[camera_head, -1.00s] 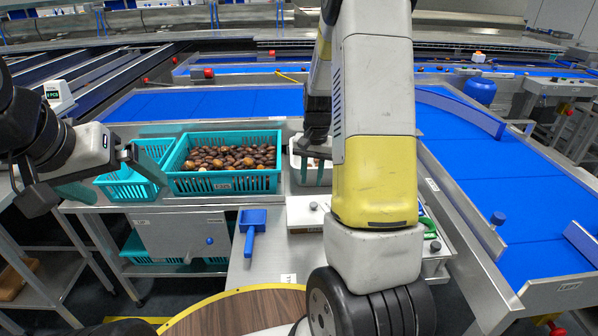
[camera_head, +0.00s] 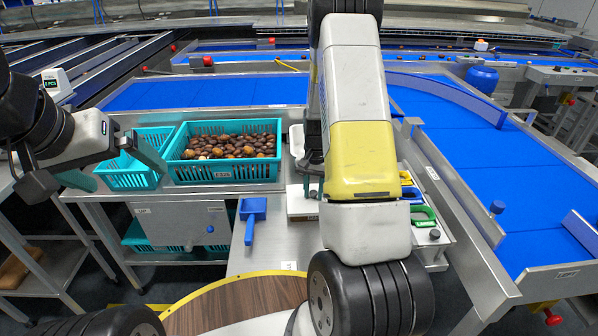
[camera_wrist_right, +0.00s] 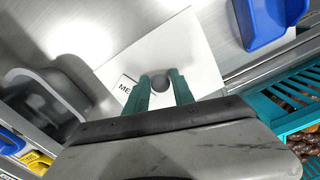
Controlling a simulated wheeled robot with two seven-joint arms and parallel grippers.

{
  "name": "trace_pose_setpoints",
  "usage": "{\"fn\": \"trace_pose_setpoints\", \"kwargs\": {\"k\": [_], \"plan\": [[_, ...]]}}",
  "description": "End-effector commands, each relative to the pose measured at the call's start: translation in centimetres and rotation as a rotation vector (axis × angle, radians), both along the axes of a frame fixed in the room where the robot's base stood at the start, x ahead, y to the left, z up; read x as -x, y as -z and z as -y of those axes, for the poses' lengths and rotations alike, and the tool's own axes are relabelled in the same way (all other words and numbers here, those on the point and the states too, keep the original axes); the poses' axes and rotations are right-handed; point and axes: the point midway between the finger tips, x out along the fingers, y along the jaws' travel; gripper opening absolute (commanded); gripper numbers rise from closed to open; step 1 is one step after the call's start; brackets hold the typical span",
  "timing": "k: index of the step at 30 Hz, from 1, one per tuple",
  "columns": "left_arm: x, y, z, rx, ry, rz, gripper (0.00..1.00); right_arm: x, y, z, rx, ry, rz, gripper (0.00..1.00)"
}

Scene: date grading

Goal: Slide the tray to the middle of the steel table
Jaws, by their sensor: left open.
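A white tray (camera_head: 297,140) stands on the steel table (camera_head: 268,252), right of the date crate in the head view. My right forearm hides most of it. My right gripper shows in the wrist view (camera_wrist_right: 160,92), with two teal fingers apart and a round grey knob (camera_wrist_right: 160,81) between their tips. The knob sits on a white lettered plate (camera_wrist_right: 195,55), also in the head view (camera_head: 300,203). I cannot tell whether the fingers touch the knob. My left gripper (camera_head: 125,176) is open and empty above the left end of the bench, by a teal basket.
A teal crate (camera_head: 224,173) of dates and an emptier teal basket (camera_head: 127,178) stand left of the tray. A blue scoop (camera_head: 252,212) lies in front. Green-handled tools (camera_head: 424,214) stand right of my arm. A blue belt (camera_head: 490,165) borders the right.

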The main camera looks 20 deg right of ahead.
Motion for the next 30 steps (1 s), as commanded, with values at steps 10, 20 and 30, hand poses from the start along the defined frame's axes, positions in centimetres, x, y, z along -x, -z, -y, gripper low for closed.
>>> {"fn": "trace_pose_setpoints", "kwargs": {"k": [10, 20, 30], "plan": [[0.0, 0.0, 0.0, 0.0, 0.0, 0.0, 1.0, 0.0, 0.0, 0.0, 0.0, 0.0, 0.0, 0.0], [0.0, 0.0, 0.0, 0.0, 0.0, 0.0, 1.0, 0.7, -0.1, -0.2, 0.0, 0.0, 0.0, 0.0], [0.0, 0.0, 0.0, 0.0, 0.0, 0.0, 1.0, 2.4, -0.1, -0.6, -0.001, 0.0, -0.001, 0.0]]}}
